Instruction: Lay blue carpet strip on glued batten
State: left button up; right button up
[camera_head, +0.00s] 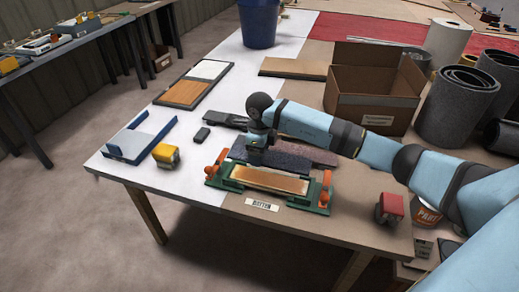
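A batten (268,181) with a shiny amber top lies in a green holder (290,201) with orange clamps at both ends, near the table's front edge. A label reading BATTEN (262,205) is in front of it. Just behind the holder lie dark carpet strips: a bluish one (284,162) and a greyer purple one (308,152), partly overlapped in view. My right arm reaches in from the right, and my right gripper (256,156) points down over the left end of the bluish strip. Its fingertips are too small and hidden to tell their opening. My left gripper is out of view.
A cardboard box (372,100) and grey carpet rolls (456,105) stand behind my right arm. A blue bucket (258,22) is at the back. A yellow tape measure (166,155), blue-white tray (118,150) and wooden board (186,93) lie left. A red item (389,208) is front right.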

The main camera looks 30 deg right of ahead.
jog(key=b, duration=0.3)
send_over(260, 177)
notch_tip(260, 177, down, 5)
jog(key=shift+f, duration=0.15)
jog(key=shift+f+b, duration=0.35)
jog(key=shift+f, duration=0.25)
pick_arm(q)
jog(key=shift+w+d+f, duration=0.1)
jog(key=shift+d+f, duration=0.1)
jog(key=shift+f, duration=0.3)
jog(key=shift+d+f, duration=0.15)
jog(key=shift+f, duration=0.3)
pick_arm(e)
jog(key=shift+f, duration=0.1)
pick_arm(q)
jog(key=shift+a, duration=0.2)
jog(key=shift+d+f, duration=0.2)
pick_arm(e)
jog(key=shift+f, duration=0.1)
pick_arm(q)
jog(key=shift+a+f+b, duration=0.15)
jog(key=shift+b, duration=0.15)
pick_arm(e)
jog(key=shift+f, duration=0.2)
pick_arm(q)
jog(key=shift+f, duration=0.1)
pick_arm(e)
jog(key=shift+f, duration=0.15)
